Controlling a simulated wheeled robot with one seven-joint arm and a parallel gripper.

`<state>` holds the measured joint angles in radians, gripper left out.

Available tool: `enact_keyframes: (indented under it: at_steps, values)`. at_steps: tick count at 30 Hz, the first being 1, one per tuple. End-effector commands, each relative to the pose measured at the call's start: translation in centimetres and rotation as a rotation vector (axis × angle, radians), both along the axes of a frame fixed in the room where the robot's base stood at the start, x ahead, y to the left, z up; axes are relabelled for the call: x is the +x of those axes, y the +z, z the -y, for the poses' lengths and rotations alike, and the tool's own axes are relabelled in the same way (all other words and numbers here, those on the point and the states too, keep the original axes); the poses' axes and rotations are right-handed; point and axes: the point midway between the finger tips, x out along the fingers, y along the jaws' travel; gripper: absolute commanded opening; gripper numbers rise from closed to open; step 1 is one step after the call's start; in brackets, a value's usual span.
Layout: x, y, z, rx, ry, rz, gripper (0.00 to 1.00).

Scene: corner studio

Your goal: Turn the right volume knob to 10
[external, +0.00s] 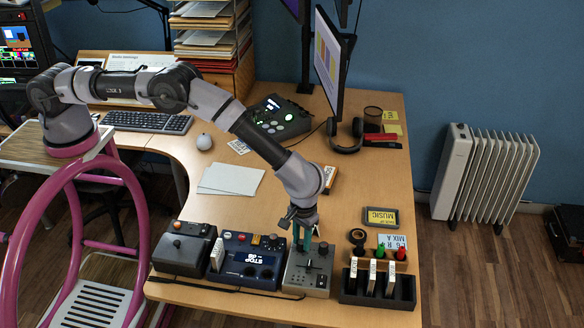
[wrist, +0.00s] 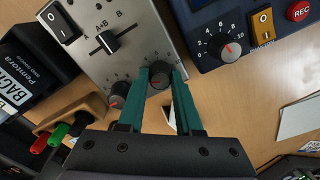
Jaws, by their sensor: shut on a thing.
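A grey mixer box (external: 307,275) stands at the front of the desk; it also fills the upper middle of the wrist view (wrist: 128,58). In the wrist view it has two small dark knobs with dials near its lower edge. The right knob (wrist: 158,78) lies between the teal fingertips of my gripper (wrist: 160,74), which is shut on it. The left knob (wrist: 117,89) stands just left of the fingers, untouched, with a red mark on top. The fingers cover part of the right knob's scale, so I cannot read its value. In the external view my gripper (external: 302,244) points down at the box.
A blue device (external: 247,262) with a larger knob (wrist: 227,49) stands close beside the mixer. A dark rack of cards (external: 378,287) is on the other side. The mixer also has a slider (wrist: 107,41) and a rocker switch (wrist: 60,22). Cables run along the desk's front edge.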

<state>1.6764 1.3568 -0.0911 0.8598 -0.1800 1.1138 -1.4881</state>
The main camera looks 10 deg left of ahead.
Motion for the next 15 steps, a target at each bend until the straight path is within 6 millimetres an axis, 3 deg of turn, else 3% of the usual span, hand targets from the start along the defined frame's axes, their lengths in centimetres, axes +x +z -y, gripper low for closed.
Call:
enact_keyframes:
  at_steps: [15]
  values:
    - [0.02,-0.01,-0.02,0.0,-0.492,0.0,0.0]
